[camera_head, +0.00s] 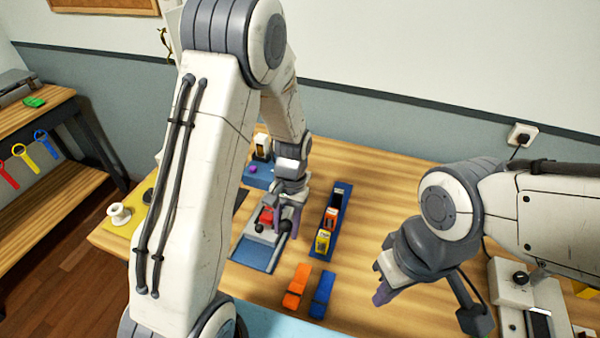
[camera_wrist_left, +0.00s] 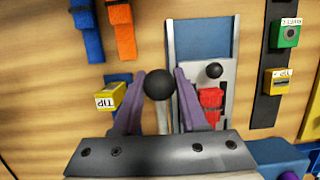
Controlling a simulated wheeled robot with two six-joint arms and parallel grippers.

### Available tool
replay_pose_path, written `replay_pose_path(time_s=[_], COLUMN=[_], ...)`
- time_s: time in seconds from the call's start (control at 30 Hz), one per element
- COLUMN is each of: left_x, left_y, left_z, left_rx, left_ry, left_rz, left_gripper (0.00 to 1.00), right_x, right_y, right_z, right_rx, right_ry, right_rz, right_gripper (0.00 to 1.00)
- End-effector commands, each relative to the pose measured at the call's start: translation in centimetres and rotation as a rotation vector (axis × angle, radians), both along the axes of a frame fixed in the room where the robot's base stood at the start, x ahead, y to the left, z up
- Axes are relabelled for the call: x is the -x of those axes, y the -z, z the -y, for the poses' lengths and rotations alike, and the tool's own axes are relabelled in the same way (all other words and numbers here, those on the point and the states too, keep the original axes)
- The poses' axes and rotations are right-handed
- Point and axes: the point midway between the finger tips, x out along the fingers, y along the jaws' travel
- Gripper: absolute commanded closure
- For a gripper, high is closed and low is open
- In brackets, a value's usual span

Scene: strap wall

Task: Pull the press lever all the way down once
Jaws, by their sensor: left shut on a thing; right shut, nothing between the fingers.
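The press (camera_head: 258,250) stands on the table with a blue base, a grey body and a red part (camera_head: 266,215). It also shows in the left wrist view (camera_wrist_left: 200,40), with a small black knob on its body. The lever's black ball (camera_wrist_left: 159,84) is between the purple fingers of my left gripper (camera_wrist_left: 158,88), which is shut on it. A pale rod shows below the ball. In the head view my left gripper (camera_head: 291,212) is at the press's right side and partly covers the lever. My right gripper (camera_head: 382,287) is shut and empty, above the table further right.
A narrow dark blue tray (camera_head: 342,194) with orange and yellow blocks stands right of the press. An orange strap (camera_head: 296,287) and a blue strap (camera_head: 321,295) lie in front. A white machine (camera_head: 511,294) stands at the lower right. A white spool (camera_head: 118,214) is at the left.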

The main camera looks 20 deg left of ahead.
Motion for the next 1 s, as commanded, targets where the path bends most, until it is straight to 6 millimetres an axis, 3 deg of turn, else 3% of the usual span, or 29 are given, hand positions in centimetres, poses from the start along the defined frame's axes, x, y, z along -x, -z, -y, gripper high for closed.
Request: replay_pose_path(time_s=[0.03, 0.33, 0.67, 1.0], left_x=[0.0, 0.1, -0.3, -0.7], left_y=[-1.1, -2.2, -5.5, -6.9], left_z=[0.0, 0.0, 0.0, 0.0], left_rx=[0.0, 0.0, 0.0, 0.0], left_ry=[0.0, 0.0, 0.0, 0.0], left_rz=[0.004, 0.001, 0.001, 0.001], left_gripper=[0.89, 0.89, 0.89, 0.89], right_x=[0.0, 0.0, 0.0, 0.0], right_y=[-1.0, -2.0, -5.2, -6.6], right_z=[0.0, 0.0, 0.0, 0.0], right_rx=[0.0, 0.0, 0.0, 0.0], right_ry=[0.0, 0.0, 0.0, 0.0], right_rz=[0.0, 0.0, 0.0, 0.0], right_gripper=[1.0, 1.0, 1.0, 1.0])
